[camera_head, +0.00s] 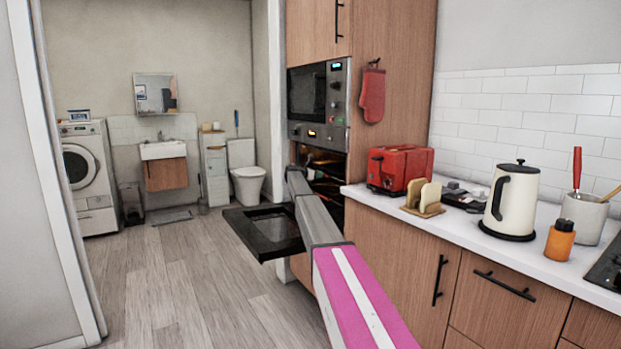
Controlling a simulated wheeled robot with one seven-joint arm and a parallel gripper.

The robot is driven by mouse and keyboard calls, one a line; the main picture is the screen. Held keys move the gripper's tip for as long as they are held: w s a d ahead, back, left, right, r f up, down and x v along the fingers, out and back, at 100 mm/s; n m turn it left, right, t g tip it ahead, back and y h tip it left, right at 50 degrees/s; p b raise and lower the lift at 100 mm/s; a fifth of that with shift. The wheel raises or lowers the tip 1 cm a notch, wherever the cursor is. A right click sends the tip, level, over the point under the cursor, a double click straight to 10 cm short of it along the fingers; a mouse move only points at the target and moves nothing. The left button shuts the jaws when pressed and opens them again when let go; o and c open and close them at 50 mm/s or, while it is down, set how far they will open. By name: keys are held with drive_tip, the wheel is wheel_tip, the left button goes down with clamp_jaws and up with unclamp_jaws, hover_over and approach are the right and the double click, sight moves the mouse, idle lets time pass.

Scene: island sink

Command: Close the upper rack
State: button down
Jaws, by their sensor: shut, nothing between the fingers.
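The oven (326,160) is built into the tall wooden cabinet, below a control panel. Its dark door (250,219) is folded down and open, sticking out to the left over the floor. Rack edges show inside the dark opening, with a warm glow near the top. I cannot clearly tell the upper rack from the others or how far out it stands. My grey and pink arm reaches from the bottom toward the oven and covers part of the opening and door. My gripper does not show.
The counter (362,197) right of the oven holds a red toaster (399,168), a toast rack (423,197) and a kettle (511,200). A red mitt (372,95) hangs on the cabinet side. The wooden floor (170,285) at left is clear.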

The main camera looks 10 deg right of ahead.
drive_tip(key=shift+x, duration=0.9)
drive_tip(key=shift+w+d+r, duration=0.1)
drive_tip(key=shift+d+r, duration=0.05)
drive_tip(key=shift+r, duration=0.15)
